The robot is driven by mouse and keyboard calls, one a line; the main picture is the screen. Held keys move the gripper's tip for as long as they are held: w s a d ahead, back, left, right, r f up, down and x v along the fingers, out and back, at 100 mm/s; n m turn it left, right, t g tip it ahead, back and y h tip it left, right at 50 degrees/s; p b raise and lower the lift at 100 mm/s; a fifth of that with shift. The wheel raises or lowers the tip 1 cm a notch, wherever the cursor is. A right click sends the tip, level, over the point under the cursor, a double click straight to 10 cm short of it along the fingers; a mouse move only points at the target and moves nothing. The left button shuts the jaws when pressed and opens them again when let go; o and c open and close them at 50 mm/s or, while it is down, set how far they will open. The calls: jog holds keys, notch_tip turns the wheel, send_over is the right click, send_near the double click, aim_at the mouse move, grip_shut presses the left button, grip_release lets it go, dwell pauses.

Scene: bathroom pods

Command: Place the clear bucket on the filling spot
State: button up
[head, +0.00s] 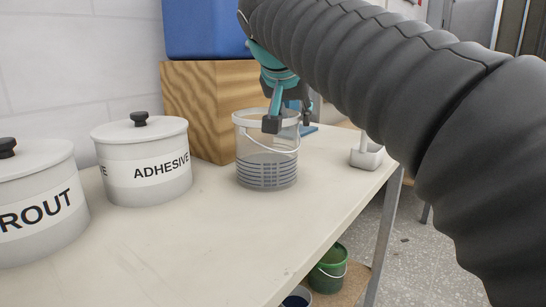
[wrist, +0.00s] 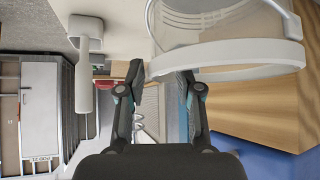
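The clear bucket (head: 267,169) stands upright on the bench, with a white rim, a wire handle and dark lines around its lower part. It also shows in the wrist view (wrist: 225,58), at the top. My gripper (head: 289,121) is at the bucket's rim, pointing down. One fingertip overlaps the near rim and the other hangs to the right. In the wrist view my gripper (wrist: 160,78) has its fingers apart, with the rim just beyond them. I cannot tell whether a finger touches it. A small blue patch (head: 309,130) shows behind the bucket; I cannot tell if it is the filling spot.
White ADHESIVE (head: 145,185) and GROUT (head: 40,235) canisters stand left. A wooden block (head: 205,105) carries a blue container (head: 205,30) behind. A green bucket (head: 328,272) is below. The front bench is clear.

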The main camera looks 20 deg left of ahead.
jog(key=shift+w+f, duration=0.45)
jog(key=shift+w, duration=0.05)
jog(key=shift+c, duration=0.3)
grip_shut()
jog(key=shift+r, duration=0.2)
